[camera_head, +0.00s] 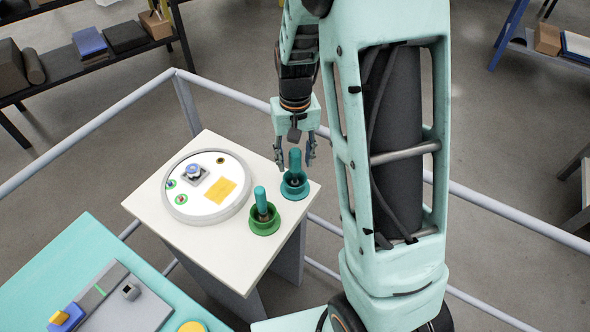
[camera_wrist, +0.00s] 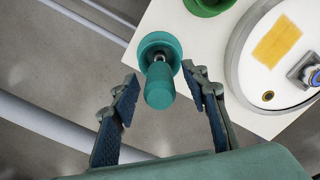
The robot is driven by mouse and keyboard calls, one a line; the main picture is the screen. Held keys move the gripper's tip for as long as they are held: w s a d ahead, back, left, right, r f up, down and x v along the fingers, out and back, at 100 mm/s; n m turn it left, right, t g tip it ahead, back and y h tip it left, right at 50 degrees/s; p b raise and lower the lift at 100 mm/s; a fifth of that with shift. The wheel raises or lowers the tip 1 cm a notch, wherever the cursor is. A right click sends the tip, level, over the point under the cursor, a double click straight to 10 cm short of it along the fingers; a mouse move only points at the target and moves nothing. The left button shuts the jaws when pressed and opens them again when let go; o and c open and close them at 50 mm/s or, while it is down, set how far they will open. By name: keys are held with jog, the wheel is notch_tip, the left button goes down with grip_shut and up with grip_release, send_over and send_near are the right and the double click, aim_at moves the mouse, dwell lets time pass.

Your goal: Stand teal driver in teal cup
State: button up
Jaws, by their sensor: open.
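The teal driver (camera_head: 295,161) stands handle-up in the teal cup (camera_head: 294,190) near the right corner of the white table. In the wrist view its handle (camera_wrist: 160,90) points toward the camera, with a bit of grey shaft between it and the teal cup (camera_wrist: 148,44). My gripper (camera_head: 295,158) is open above the cup, pointing down. In the wrist view its two fingers (camera_wrist: 163,92) are apart on either side of the handle, with a visible gap on each side. The lower end of the driver is hidden inside the cup.
A round white disc (camera_head: 215,212) with small parts lies to the left. A grey railing (camera_head: 110,113) runs behind the table.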

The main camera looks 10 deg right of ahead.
notch_tip(320, 180, up, 10)
jog(key=shift+r, duration=0.25)
